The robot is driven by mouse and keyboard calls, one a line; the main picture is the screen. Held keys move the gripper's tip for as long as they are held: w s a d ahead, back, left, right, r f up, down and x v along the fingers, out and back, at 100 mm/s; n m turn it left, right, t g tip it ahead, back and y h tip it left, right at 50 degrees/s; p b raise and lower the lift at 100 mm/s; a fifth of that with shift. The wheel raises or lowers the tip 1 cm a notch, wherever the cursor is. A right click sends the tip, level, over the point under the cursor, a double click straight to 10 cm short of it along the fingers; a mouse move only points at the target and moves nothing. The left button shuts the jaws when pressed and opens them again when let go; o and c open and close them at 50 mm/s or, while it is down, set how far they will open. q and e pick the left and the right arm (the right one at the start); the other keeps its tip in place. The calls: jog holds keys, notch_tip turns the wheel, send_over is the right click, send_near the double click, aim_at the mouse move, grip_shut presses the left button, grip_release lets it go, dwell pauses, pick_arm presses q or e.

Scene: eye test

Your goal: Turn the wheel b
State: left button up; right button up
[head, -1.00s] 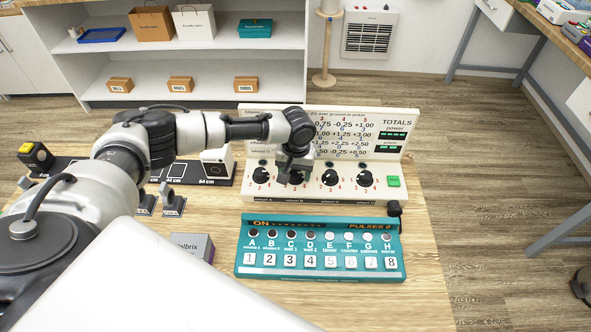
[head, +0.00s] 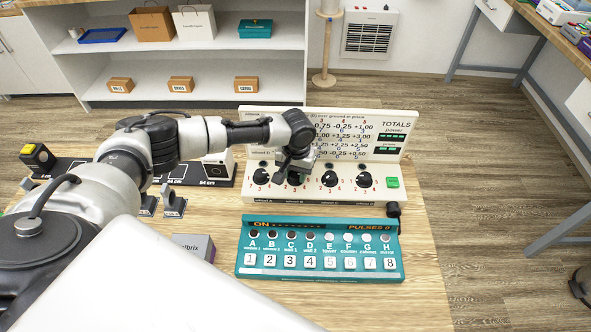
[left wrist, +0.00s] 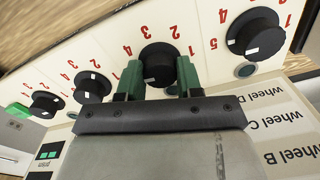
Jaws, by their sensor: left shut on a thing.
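The wheel b knob (head: 297,181) is a black round dial, second from the left on the white slanted panel (head: 312,194). In the left wrist view the knob (left wrist: 159,62) sits in the middle, with a white mark on its face and red numbers around it. My left gripper (head: 287,169) reaches down over the knob from behind and partly hides it. In the left wrist view its two green fingers (left wrist: 158,80) stand on either side of the knob, shut on it. My right gripper is in no view.
Other black knobs stand close by: one (head: 260,177) to the left, two (head: 329,178) to the right. A green button (head: 393,182) is at the panel's right end. A teal box with numbered keys (head: 320,275) lies in front. A board with totals (head: 398,118) stands behind.

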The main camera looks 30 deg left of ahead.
pick_arm(q)
jog(key=m+p, duration=0.2)
jog(key=m, duration=0.1)
jog(key=shift+r, duration=0.15)
jog(key=m+p, duration=0.1)
jog(key=m, duration=0.4)
jog(key=m+p, duration=0.1)
jog(key=m, duration=0.7)
jog(key=shift+m, duration=0.3)
jog(key=o, duration=0.9)
